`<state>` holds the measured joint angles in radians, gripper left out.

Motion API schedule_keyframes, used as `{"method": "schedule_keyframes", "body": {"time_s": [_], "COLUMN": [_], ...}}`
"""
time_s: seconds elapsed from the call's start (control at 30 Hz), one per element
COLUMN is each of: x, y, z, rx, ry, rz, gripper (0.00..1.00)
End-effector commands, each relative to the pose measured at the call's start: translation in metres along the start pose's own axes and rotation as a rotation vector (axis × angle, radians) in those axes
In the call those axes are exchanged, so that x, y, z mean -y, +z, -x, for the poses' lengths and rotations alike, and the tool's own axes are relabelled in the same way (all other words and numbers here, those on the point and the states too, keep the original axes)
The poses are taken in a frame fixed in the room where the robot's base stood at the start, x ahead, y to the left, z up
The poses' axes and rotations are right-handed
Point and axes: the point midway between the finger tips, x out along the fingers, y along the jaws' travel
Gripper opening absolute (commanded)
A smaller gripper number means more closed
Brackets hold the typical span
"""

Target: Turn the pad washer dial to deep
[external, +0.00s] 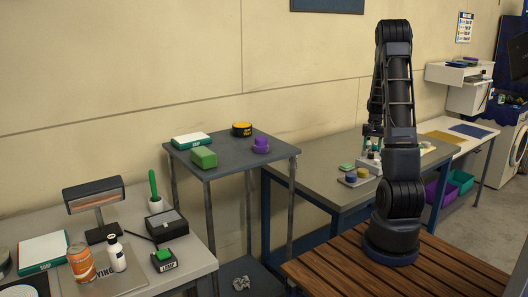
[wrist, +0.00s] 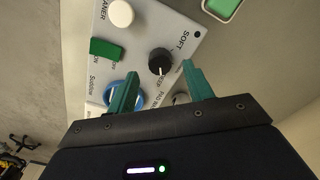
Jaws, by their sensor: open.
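The pad washer dial (wrist: 160,62) is a black round knob with a white mark on a light grey panel (wrist: 152,28) in the wrist view. "SOFT" is printed at its upper right and what looks like "DEEP" just below it. The white mark shows on the lower part of the knob, but its exact setting is too small to tell. My gripper (wrist: 160,71) is open, its two green fingers apart on either side of the dial. I cannot tell whether they touch it. In the external view my gripper (external: 373,131) is over the workbench, partly hidden by my arm.
A white knob (wrist: 121,13), a green switch (wrist: 107,49) and a blue dial (wrist: 124,93) share the panel. A green-and-white object (wrist: 222,8) lies beside it. On the bench (external: 318,182), a grey tray (external: 357,180) holds small round items.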

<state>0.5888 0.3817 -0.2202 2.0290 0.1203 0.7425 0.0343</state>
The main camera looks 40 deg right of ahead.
Motion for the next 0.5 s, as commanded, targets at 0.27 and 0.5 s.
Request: {"method": "schedule_keyframes", "body": {"time_s": [0.27,0.5], "x": [-0.001,0.0], "y": [0.0,0.0], "z": [-0.026,-0.029], "rx": [0.0,-0.001], "ry": [0.0,0.0], "rz": [0.0,0.0], "gripper": [0.51,0.51]}}
